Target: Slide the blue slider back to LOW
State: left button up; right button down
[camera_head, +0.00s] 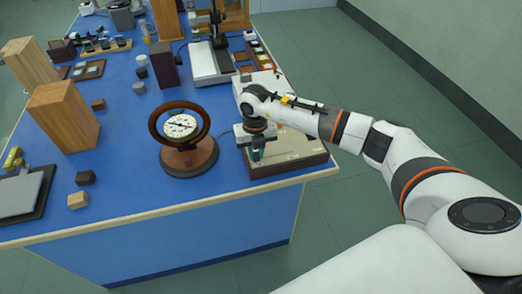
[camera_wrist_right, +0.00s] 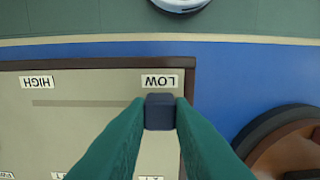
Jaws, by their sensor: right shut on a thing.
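The slider panel (camera_head: 300,148) is a beige-topped box with a dark brown rim at the front right corner of the blue bench. In the right wrist view its face (camera_wrist_right: 70,130) has a HIGH label (camera_wrist_right: 38,82) at left and a LOW label (camera_wrist_right: 160,80) near the rim at right. A grey slot (camera_wrist_right: 85,103) runs between them. The dark blue slider (camera_wrist_right: 160,112) sits at the LOW end, right beside that label. My right gripper (camera_head: 257,155) points down over the panel, its green fingers shut on the slider. The slider is hidden in the head view. My left gripper is out of view.
A dial gauge on a round wooden base (camera_head: 190,158) stands just left of the panel. Wooden blocks (camera_head: 65,115) and small cubes stand farther left. A white instrument (camera_head: 210,65) is behind. The bench's front edge (camera_head: 150,212) is close to the panel.

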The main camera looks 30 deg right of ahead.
jog(key=c, duration=1.6)
grip_release()
jog(key=shift+a, duration=0.25)
jog(key=shift+c, duration=0.2)
jog(key=o, duration=0.4)
jog(key=shift+w+a, duration=0.1)
jog(key=shift+a, duration=0.05)
jog(key=shift+c, duration=0.2)
jog(key=shift+r, duration=0.15)
jog(key=shift+d+r, duration=0.2)
jog(key=shift+r, duration=0.05)
notch_tip(320, 180, up, 11)
jog(key=b, duration=0.2)
jog(key=shift+a+r+b, duration=0.15)
jog(key=shift+b, duration=0.2)
